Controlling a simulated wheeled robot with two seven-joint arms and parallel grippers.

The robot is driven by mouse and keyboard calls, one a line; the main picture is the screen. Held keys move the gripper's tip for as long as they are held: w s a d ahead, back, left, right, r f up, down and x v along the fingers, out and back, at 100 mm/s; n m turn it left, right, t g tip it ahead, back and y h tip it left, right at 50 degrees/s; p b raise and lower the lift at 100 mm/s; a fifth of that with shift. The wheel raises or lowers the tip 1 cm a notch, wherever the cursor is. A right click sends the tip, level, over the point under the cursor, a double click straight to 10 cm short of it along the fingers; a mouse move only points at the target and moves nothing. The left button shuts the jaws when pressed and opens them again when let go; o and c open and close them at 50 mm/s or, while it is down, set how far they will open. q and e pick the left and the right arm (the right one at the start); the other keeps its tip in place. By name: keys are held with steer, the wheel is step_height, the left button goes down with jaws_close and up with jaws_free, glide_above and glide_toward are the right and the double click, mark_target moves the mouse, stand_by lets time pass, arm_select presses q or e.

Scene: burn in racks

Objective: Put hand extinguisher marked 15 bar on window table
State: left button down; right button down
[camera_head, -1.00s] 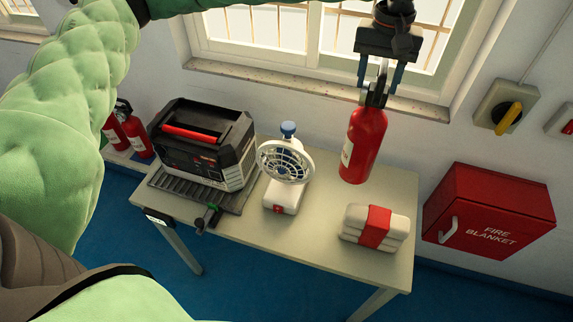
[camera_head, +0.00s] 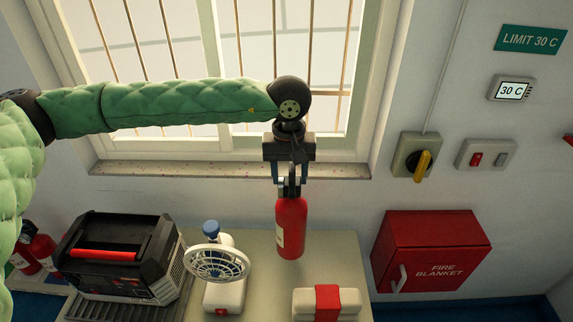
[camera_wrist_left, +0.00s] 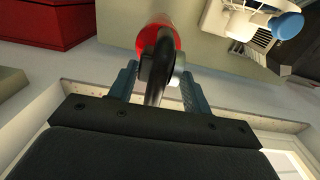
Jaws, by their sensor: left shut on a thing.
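A red hand extinguisher (camera_head: 291,229) with a white label on its side hangs upright from my left gripper (camera_head: 289,182). The gripper is shut on its top handle. In the left wrist view the extinguisher's red body (camera_wrist_left: 158,38) and dark handle sit between the two fingers (camera_wrist_left: 155,82). The label's marking is too small to read. The window table (camera_head: 262,262) is beneath and around it in the head view; I cannot tell whether the extinguisher's base touches the top. My right gripper is not in view.
On the table stand a black power unit (camera_head: 118,255) with a red handle, a white fan (camera_head: 216,264) and a strapped white bundle (camera_head: 327,303). A red fire blanket box (camera_head: 431,251) hangs at right. More extinguishers (camera_head: 37,250) stand at far left.

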mark_target(291, 208)
arm_select(q)
steer(key=shift+f, duration=1.6)
steer(key=shift+f+p, duration=0.3)
steer(key=shift+f, duration=0.95)
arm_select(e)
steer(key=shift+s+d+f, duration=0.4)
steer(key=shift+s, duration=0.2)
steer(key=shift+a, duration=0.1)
arm_select(q)
steer(key=c, duration=0.6)
jaws_free()
steer(key=shift+f, duration=0.1)
steer(key=shift+c, duration=0.2)
steer(key=shift+s, duration=0.1)
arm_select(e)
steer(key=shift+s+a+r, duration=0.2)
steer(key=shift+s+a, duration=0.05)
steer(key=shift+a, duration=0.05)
